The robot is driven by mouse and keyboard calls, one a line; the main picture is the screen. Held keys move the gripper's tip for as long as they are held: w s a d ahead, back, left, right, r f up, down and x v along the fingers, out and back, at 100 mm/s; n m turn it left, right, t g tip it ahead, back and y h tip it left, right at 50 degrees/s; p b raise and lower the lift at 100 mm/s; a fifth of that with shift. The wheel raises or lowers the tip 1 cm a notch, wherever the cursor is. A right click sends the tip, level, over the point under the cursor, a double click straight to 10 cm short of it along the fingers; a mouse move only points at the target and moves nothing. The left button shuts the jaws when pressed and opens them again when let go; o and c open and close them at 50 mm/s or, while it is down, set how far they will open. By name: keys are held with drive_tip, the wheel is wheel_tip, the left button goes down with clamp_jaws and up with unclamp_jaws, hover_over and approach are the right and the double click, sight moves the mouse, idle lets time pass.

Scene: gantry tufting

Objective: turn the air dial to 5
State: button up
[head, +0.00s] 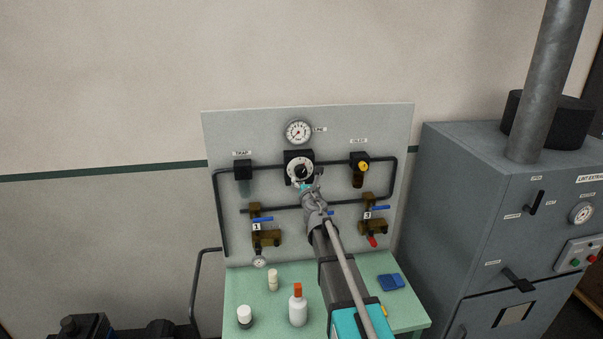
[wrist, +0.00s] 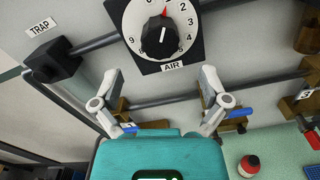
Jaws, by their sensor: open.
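The air dial (wrist: 160,37) is a white numbered face on a black square plate labelled AIR, with a black knob in its middle. The knob's red mark points up and slightly right, just left of the 2. The top edge of the dial is cut off in the wrist view. In the head view the dial (head: 299,171) is on the grey panel, partly overlapped by my gripper's tip. My gripper (wrist: 159,76) is open and empty, its two fingers apart just below the dial. It also shows in the head view (head: 308,187), where its fingers are unclear.
The panel (head: 225,140) carries a round gauge (head: 298,132), a black trap (head: 243,169), an oiler (head: 359,168), pipes and blue-handled valves. Bottles (head: 298,306) and a blue block (head: 391,282) stand on the green table (head: 258,310). A grey machine (head: 450,200) is at right.

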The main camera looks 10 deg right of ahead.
sight(302, 173)
drive_tip(key=w, duration=0.7)
drive_tip(key=shift+w, duration=0.2)
drive_tip(key=c, duration=1.1)
